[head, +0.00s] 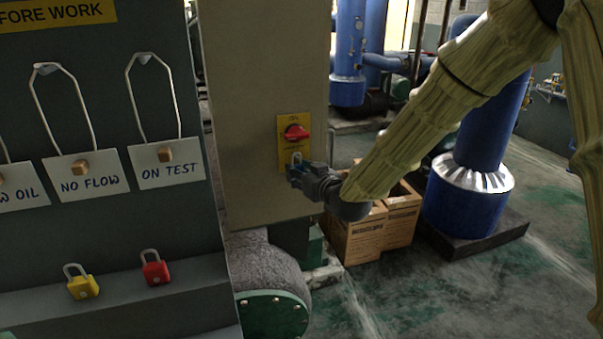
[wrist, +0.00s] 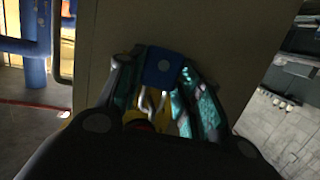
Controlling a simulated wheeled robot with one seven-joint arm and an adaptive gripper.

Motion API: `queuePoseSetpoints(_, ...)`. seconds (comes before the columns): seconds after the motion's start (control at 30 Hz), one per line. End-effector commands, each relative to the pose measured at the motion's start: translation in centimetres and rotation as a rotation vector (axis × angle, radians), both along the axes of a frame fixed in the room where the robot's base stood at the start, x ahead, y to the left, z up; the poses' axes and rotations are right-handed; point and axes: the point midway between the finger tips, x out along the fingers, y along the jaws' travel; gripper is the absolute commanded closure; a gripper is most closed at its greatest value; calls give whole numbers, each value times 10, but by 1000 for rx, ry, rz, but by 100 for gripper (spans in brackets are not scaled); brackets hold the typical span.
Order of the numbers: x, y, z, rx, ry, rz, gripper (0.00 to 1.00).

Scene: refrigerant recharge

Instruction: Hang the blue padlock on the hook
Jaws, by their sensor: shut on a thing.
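The light shackle of the padlock (head: 296,158) shows against the lower part of the plate. The gripper covers most of the padlock body there. I cannot make out a hook at the plate or whether the shackle touches anything.
A dark board at left carries tags reading NO FLOW (head: 80,177) and ON TEST (head: 166,164) on wire loops. A yellow padlock (head: 83,287) and a red padlock (head: 155,272) stand on its ledge. Cardboard boxes (head: 355,238) and a blue pipe (head: 463,205) stand behind my arm.

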Motion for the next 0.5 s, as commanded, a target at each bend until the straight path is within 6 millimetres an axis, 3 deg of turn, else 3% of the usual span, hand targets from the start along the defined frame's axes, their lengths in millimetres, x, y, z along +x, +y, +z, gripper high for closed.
queuePoseSetpoints(0.33, 0, 0, 1, 0, -1, 0, 84)
queuePoseSetpoints(0.37, 0, 0, 1, 0, -1, 0, 61)
queuePoseSetpoints(0.5, 0, 0, 0, 0, 0, 0, 40)
